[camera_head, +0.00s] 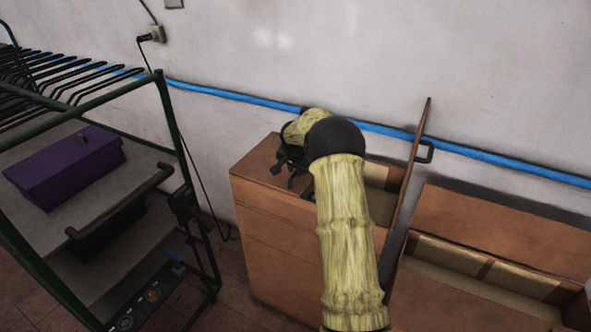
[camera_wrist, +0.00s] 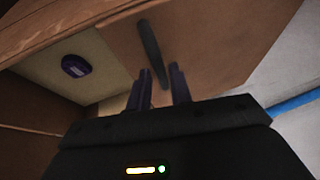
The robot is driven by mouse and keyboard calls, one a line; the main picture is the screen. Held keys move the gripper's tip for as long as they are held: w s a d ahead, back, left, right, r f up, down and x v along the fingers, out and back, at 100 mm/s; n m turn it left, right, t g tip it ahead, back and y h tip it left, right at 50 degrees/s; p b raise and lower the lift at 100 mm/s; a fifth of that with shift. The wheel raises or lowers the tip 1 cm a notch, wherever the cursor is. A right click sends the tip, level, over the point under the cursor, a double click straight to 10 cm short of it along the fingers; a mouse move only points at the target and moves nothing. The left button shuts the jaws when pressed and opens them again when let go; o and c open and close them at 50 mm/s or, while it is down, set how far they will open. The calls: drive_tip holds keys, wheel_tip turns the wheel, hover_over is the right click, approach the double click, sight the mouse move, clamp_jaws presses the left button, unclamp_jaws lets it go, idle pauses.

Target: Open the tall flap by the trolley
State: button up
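The tall wooden cabinet (camera_head: 265,245) stands beside the trolley (camera_head: 165,120). A pale compartment shows beneath, partly hidden by my arm. My gripper (camera_head: 284,176) is over the left part of the cabinet top, well left of that handle. In the wrist view my gripper's fingers (camera_wrist: 160,88) are apart, with nothing clearly held. A dark bar handle (camera_wrist: 152,50) on a brown panel (camera_wrist: 215,45) shows beyond them; contact cannot be told.
A purple box (camera_head: 65,165) lies on the trolley's shelf. A small purple object (camera_wrist: 75,66) sits in a pale compartment in the wrist view. A lower wooden cabinet (camera_head: 450,305) with an open top stands at right. A blue rail (camera_head: 235,97) runs along the wall behind.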

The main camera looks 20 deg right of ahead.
clamp_jaws()
drive_tip(key=shift+r, duration=0.1)
